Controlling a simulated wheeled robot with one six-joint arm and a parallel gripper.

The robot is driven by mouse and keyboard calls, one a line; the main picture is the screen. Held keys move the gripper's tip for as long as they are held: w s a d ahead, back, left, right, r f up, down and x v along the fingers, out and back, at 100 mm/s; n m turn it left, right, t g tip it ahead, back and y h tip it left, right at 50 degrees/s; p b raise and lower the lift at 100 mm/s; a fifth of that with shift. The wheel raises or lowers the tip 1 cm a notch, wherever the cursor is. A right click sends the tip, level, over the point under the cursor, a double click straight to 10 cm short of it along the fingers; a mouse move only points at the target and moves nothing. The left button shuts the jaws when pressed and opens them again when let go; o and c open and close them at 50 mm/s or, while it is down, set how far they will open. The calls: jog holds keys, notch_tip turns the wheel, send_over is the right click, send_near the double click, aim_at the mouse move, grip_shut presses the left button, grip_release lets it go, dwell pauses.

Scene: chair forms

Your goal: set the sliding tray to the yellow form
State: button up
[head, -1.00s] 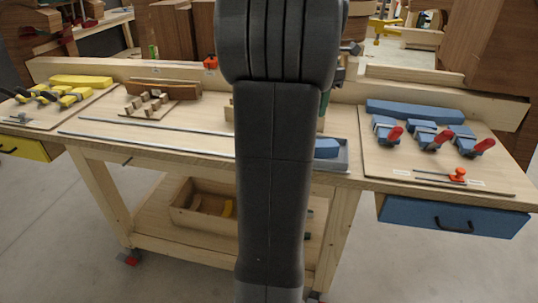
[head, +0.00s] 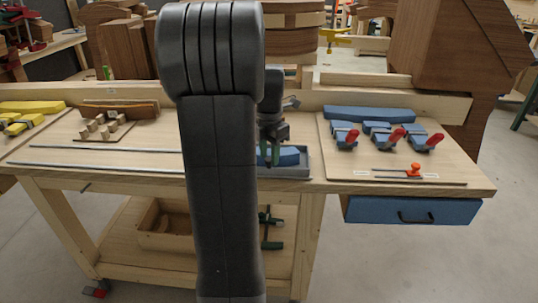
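The grey sliding tray (head: 296,172) is at the right end of two metal rails (head: 110,149) on the bench, partly behind my arm. A blue block (head: 289,157) lies in it. The yellow form (head: 30,107) is at the far left, cut by the picture edge, with yellow clamps (head: 18,125) in front. The blue form (head: 383,114) is on the right board. My gripper (head: 272,158) points down over the tray's left part, partly hidden by my arm. Its fingers are too small and dark to read, and contact with the tray cannot be told.
Wooden pieces (head: 104,128) stand on a small board behind the rails. A blue drawer (head: 412,211) hangs below. The bench between rails and tray is mostly clear.

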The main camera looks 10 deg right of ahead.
jog(key=shift+f, duration=0.4)
jog(key=shift+c, duration=0.4)
grip_shut()
jog(key=shift+a, duration=0.1)
